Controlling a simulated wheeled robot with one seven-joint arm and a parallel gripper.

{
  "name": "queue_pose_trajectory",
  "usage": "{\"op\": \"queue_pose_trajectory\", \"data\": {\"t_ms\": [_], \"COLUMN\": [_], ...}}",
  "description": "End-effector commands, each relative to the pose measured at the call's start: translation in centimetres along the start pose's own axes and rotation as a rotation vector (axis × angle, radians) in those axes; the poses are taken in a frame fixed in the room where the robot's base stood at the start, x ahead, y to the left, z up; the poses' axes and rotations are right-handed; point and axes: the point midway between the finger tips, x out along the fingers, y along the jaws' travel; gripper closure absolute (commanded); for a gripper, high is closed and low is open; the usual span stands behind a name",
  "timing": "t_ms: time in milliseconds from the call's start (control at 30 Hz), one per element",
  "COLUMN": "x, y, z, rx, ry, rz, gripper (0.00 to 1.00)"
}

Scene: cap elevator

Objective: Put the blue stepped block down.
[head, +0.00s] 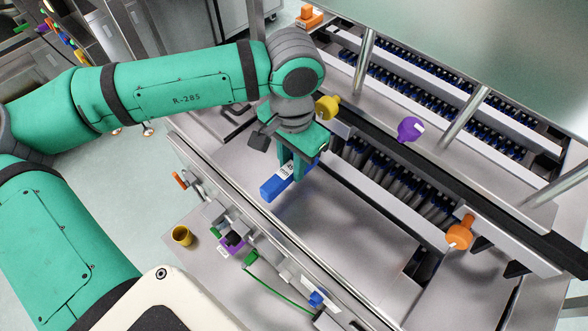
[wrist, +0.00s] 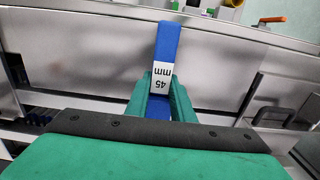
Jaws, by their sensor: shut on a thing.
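The blue stepped block (head: 273,187) is a long blue piece with a white label. In the wrist view the block (wrist: 168,42) points away from my gripper, and its label reads "45 mm". My gripper (head: 292,170) is shut on the block, with one green finger on each side of it (wrist: 160,90). In the head view the block is over the grey metal surface (head: 345,222) behind the front rail. I cannot tell whether its underside touches that surface.
The front rail (head: 262,228) runs close in front of the block. Behind stands a rack of dark parts (head: 385,185) with a yellow knob (head: 327,107), a purple knob (head: 410,129) and an orange knob (head: 460,233). The metal surface right of the block is clear.

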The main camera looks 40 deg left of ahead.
Motion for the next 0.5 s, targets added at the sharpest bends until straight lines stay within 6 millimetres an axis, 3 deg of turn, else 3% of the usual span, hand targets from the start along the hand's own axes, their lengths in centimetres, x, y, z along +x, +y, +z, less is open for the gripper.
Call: {"op": "queue_pose_trajectory", "data": {"t_ms": [267, 500], "x": [1.5, 4.4], "y": [-0.6, -0.7], "z": [-1.2, -1.4], "rx": [-0.001, -0.001], "ry": [0.0, 0.0], "rz": [0.001, 0.002], "gripper": [1.0, 1.0]}}
